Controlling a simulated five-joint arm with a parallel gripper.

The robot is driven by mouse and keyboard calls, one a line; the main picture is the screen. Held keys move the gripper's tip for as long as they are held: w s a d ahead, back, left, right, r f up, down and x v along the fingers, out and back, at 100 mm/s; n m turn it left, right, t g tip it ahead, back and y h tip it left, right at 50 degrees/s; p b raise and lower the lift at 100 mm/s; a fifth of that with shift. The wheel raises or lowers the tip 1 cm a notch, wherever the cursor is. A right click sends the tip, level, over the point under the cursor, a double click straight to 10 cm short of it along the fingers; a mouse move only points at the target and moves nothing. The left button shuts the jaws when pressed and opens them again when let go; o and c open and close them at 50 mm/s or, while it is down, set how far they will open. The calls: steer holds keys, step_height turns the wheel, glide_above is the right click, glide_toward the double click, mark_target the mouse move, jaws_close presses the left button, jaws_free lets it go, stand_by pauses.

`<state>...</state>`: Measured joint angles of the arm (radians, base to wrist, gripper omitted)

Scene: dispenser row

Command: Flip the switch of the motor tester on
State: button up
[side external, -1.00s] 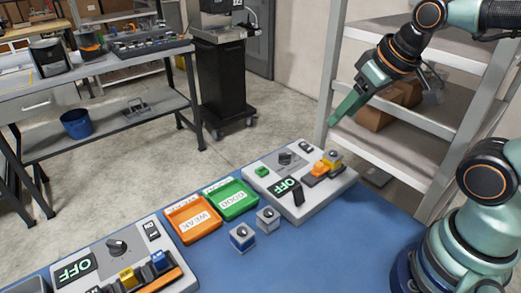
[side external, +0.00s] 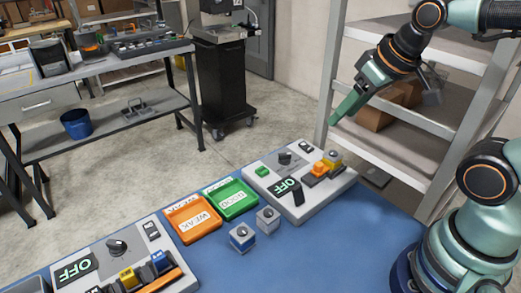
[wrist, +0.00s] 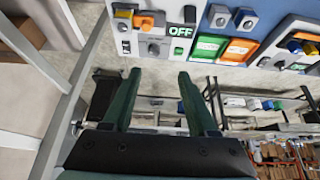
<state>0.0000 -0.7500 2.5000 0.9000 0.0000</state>
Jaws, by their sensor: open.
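Two grey panels with black displays reading OFF stand on the blue table; I cannot tell from lettering which is the motor tester. The right panel (side external: 262,184) has a dark knob (side external: 285,158), a small black-and-white switch (side external: 306,147), a green button (side external: 262,171) and an OFF display (side external: 287,186). The left panel (side external: 100,258) has a knob (side external: 116,247), a switch (side external: 152,230) and an OFF display (side external: 75,269). My gripper (side external: 335,120) is above and behind the right panel, touching nothing. In the wrist view my gripper (wrist: 160,75) is open and empty, with the right panel's knob (wrist: 153,49) beyond its fingers.
An orange WEAK tray (side external: 172,228) and green GOOD tray (side external: 248,204) lie between the panels. Orange and yellow-topped blocks sit on the right panel. A metal shelf (side external: 362,62) stands close behind my gripper.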

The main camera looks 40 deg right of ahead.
steer(key=shift+w+d, duration=0.1)
steer(key=shift+w, duration=0.1)
jaws_close()
steer(key=w+d+f+g, duration=0.2)
steer(key=w+d, duration=0.3)
steer(key=w, duration=0.3)
steer(key=w+d+f+g, duration=0.2)
steer(key=w+d+f, duration=0.2)
steer(key=w, duration=0.4)
steer(key=shift+w+d, duration=0.15)
steer(key=shift+d, duration=0.55)
